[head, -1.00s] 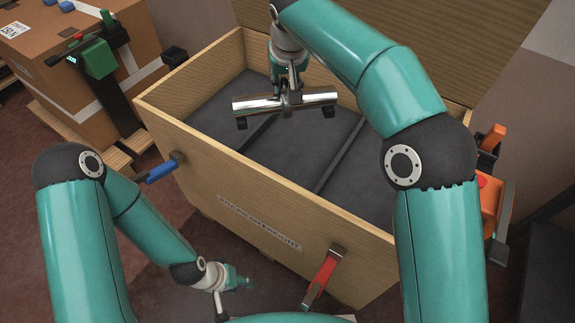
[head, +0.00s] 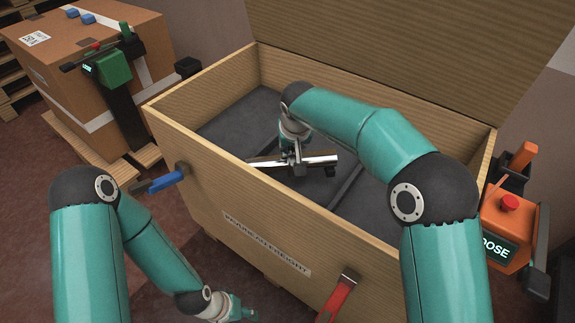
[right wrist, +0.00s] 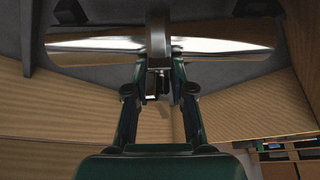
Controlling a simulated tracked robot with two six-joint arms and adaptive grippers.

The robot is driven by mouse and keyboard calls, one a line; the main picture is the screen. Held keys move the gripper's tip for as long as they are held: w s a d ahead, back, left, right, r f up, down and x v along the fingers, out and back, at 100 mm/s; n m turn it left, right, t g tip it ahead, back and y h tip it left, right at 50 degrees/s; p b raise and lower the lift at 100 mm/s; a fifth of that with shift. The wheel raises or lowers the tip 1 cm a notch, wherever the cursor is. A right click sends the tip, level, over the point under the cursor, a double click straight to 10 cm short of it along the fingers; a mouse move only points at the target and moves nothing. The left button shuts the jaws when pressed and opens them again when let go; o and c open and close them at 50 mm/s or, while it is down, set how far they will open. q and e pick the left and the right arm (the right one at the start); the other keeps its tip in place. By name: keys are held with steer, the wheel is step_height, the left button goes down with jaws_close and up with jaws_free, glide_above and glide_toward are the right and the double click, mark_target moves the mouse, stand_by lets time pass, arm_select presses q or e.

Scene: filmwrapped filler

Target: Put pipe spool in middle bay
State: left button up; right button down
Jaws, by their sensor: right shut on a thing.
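The pipe spool (head: 320,159) is a shiny metal tube, held level inside the open wooden crate (head: 235,174). My right gripper (head: 298,166) is shut on it near its middle; the spool also spans the right wrist view (right wrist: 220,45), with the gripper fingers (right wrist: 158,80) below its centre. Dark dividers split the crate's grey lined floor into bays, and the spool is over the middle bay (head: 310,188). The front wall hides its lower surroundings, so I cannot tell whether it touches the floor. My left gripper (head: 240,314) is low outside the crate, partly cut off at the frame's bottom.
The crate's lid stands raised at the back. A blue latch (head: 160,182) and a red latch (head: 338,298) stick out from its front. A cardboard box (head: 60,60) on a pallet stands left. An orange device (head: 507,225) stands right.

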mark_target(292, 158)
steer(key=shift+f+b, duration=0.55)
steer(key=shift+f, duration=1.75)
steer(key=shift+f, duration=0.15)
steer(key=c, duration=1)
jaws_free()
steer(key=shift+s+r, duration=0.1)
steer(key=shift+r, duration=0.2)
steer(key=p+v, duration=0.2)
steer(key=v, duration=0.9)
steer(key=shift+r, duration=0.2)
steer(key=shift+s, duration=0.15)
